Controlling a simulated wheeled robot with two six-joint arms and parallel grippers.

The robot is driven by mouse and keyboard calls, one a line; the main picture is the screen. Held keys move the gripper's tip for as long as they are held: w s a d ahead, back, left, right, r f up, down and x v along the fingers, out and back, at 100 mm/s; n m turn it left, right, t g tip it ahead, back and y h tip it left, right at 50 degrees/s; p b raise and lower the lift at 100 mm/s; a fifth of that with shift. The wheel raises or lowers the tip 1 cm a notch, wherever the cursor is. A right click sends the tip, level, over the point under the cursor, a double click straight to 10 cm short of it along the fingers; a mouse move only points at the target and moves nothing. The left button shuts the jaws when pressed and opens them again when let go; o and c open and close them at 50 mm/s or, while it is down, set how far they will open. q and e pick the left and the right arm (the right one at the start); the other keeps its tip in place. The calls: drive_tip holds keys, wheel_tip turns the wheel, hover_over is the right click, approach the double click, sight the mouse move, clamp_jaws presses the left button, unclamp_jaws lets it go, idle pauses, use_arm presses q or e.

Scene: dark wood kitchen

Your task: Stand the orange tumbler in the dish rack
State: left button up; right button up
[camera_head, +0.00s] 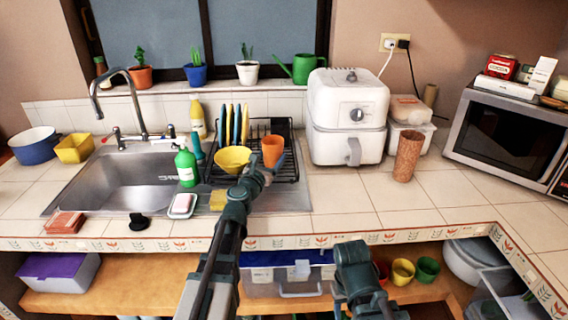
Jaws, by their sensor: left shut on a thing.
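The orange tumbler (271,148) is upright at the right part of the black wire dish rack (291,172), with its lower part partly hidden. My left gripper (268,169) reaches in from the front and is shut on the tumbler low on its side. I cannot tell if the tumbler's base touches the rack. A yellow bowl (232,159) sits in the rack just left of the tumbler, and several yellow and blue plates stand behind it. Part of my right arm shows at the bottom centre, below the counter edge; its fingers do not show.
A green soap bottle (187,167) and a soap dish (182,206) stand left of the rack, by the sink (125,180). A white air fryer (346,115) stands right of it. A brown cup (408,156) stands further right. The front counter right of the rack is clear.

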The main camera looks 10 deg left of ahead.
use_arm(q)
drive_tip(key=w, duration=0.1)
drive_tip(key=w+d, duration=0.1)
drive_tip(key=shift+w+f, duration=0.15)
drive_tip(key=shift+w, duration=0.25)
wheel_tip(320, 180, down, 4)
drive_tip(key=b, duration=0.3)
drive_tip(key=shift+r+b, duration=0.25)
drive_tip(key=shift+b, duration=0.1)
use_arm(e)
drive_tip(key=f, duration=0.3)
drive_tip(key=shift+w+d+f, duration=0.15)
drive_tip(key=shift+w+f, duration=0.1)
drive_tip(key=shift+f, duration=0.15)
use_arm(q)
drive_tip(key=shift+s, duration=0.1)
drive_tip(key=shift+f, duration=0.2)
drive_tip(key=o, duration=1.4)
use_arm(e)
drive_tip(key=shift+f, duration=0.1)
use_arm(q)
drive_tip(key=shift+r, duration=0.15)
